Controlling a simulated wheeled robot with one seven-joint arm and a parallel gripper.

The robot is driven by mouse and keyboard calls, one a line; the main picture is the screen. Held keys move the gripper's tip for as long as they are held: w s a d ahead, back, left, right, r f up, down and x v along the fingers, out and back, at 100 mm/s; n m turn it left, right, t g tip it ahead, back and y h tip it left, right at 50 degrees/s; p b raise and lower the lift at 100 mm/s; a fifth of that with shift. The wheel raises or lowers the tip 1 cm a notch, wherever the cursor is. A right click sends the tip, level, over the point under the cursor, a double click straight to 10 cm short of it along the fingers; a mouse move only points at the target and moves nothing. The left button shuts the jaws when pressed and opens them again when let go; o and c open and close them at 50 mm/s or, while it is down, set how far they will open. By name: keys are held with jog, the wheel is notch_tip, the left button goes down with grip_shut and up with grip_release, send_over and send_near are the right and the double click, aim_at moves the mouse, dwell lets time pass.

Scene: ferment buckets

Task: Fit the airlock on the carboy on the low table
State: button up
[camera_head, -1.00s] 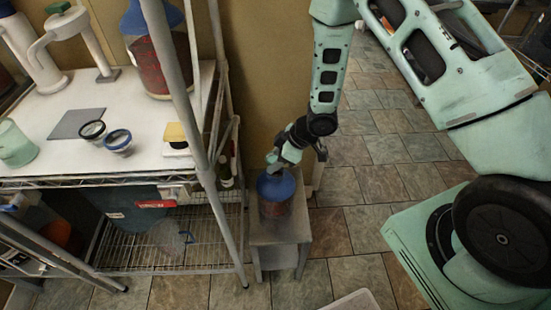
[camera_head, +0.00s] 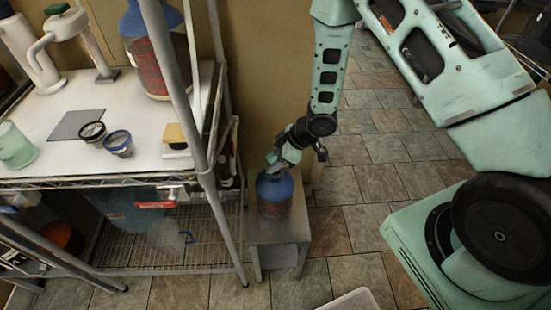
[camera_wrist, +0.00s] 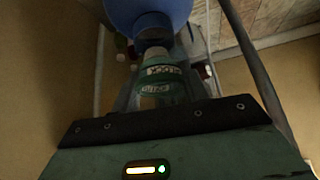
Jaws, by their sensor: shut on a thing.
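The carboy (camera_head: 275,196), blue at the top with dark red contents, stands upright on the low table (camera_head: 280,234). In the wrist view its blue shoulder (camera_wrist: 150,12) and darker neck are at the top. My gripper (camera_head: 277,164) is directly above the carboy's mouth. It is shut on the airlock (camera_wrist: 160,78), a greenish piece with lettering on it, which lines up with the neck. The fingers are dim in the wrist view. I cannot tell whether the airlock's lower end is in the neck or only close to it.
A wire rack (camera_head: 195,264) stands left of the low table, its upright post close by.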

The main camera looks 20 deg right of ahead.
jog(key=shift+f, duration=0.85)
dwell(2.1)
jog(key=o, duration=1.7)
jog(key=shift+r+p, duration=2.85)
jog(key=shift+r, duration=0.65)
